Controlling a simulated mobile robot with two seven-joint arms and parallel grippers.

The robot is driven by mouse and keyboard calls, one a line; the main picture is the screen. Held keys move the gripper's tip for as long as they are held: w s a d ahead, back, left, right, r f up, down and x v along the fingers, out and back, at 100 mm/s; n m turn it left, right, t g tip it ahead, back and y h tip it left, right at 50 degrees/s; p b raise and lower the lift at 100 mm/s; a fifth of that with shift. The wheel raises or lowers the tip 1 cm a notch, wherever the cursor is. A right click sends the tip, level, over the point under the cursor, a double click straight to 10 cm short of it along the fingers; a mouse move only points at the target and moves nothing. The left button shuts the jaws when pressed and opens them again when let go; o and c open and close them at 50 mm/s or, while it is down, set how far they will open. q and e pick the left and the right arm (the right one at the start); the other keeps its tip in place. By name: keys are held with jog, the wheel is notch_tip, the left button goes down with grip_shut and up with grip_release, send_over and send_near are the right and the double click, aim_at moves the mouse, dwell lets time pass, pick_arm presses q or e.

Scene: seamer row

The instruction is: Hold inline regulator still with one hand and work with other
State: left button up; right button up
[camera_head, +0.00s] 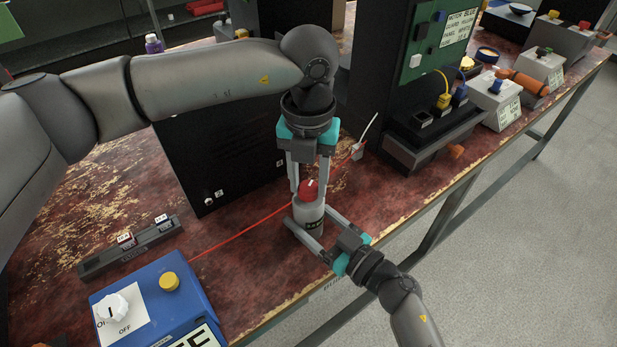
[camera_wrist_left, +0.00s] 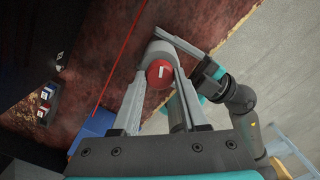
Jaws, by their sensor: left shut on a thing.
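The inline regulator (camera_head: 310,214) is a grey cylinder with a red knob (camera_head: 309,187) on top, standing upright near the table's front edge. My left gripper (camera_head: 308,192) reaches down from above and is shut on the red knob. In the left wrist view the red knob (camera_wrist_left: 160,73) with its white mark sits between the two fingers. My right gripper (camera_head: 312,222) comes in from the lower right. Its two fingers lie on either side of the grey body and appear shut on it. The lower part of the body is partly hidden by a finger.
A red line (camera_head: 240,236) runs across the worn table behind the regulator. A blue box (camera_head: 165,300) with a white dial and yellow button stands front left, beside a dark rack (camera_head: 130,250). A black panel (camera_head: 225,150) stands behind. Several control boxes line the right side.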

pick_arm(q)
grip_shut()
jog(key=shift+m, duration=0.4)
jog(key=m, duration=0.3)
jog(key=shift+m, duration=0.4)
jog(key=m, duration=0.4)
jog(key=shift+m, duration=0.3)
jog(key=m, duration=0.4)
jog(key=shift+m, duration=2.5)
